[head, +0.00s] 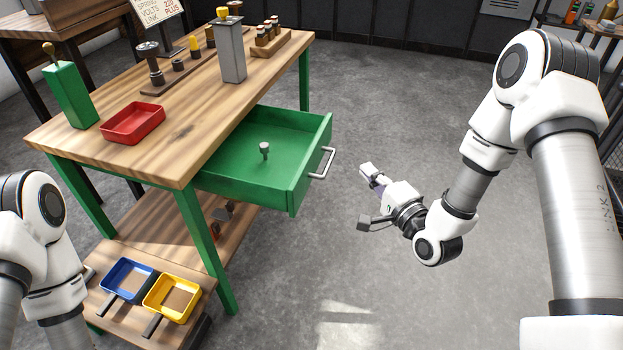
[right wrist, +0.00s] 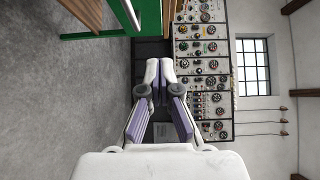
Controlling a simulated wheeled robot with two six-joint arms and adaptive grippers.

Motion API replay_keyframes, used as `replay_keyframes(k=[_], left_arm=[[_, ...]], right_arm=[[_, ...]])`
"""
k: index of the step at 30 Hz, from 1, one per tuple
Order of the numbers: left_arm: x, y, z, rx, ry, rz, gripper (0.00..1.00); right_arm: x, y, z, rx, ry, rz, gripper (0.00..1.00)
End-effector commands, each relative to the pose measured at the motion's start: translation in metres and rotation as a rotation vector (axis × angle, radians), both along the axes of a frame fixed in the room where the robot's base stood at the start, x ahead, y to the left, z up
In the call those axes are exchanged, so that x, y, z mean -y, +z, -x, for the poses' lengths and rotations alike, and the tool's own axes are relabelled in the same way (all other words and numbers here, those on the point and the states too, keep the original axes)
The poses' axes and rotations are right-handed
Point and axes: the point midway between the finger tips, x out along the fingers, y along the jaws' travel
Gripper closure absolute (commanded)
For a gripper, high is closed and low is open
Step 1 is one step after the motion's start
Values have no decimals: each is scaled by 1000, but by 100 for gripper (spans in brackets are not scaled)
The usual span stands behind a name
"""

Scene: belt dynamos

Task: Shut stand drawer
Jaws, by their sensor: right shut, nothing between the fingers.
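The green stand drawer (head: 262,160) is pulled well out of the wooden-topped stand (head: 200,75), with a small grey knob-like part (head: 264,149) inside it. Its metal handle (head: 322,163) is on the front face. My right gripper (head: 368,172) is shut and empty, a short way to the right of the handle and not touching it. The right wrist view also shows its closed fingers (right wrist: 160,68), with a green part of the stand (right wrist: 92,35) at the upper left. My left arm shows at the left edge of the head view, but its gripper is out of view.
A red tray (head: 133,123), a green box (head: 70,94) and a grey block (head: 231,55) stand on the top. Blue (head: 128,281) and yellow (head: 172,298) trays sit low in front. The floor around my right gripper is clear.

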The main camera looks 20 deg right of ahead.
Motion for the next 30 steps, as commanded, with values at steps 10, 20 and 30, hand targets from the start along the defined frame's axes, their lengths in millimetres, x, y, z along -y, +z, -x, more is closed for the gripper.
replay_keyframes(k=[10, 20, 30], left_arm=[[0, -12, -1, 2, 0, 0, 49], [0, -29, 0, 1, 0, 0, 49], [0, -35, 0, 1, 0, 0, 49]], right_arm=[[-8, 0, -38, 14, 2, 8, 100], [-26, -1, -105, 11, 3, 7, 100], [-53, 1, -122, 8, -1, 3, 100]])
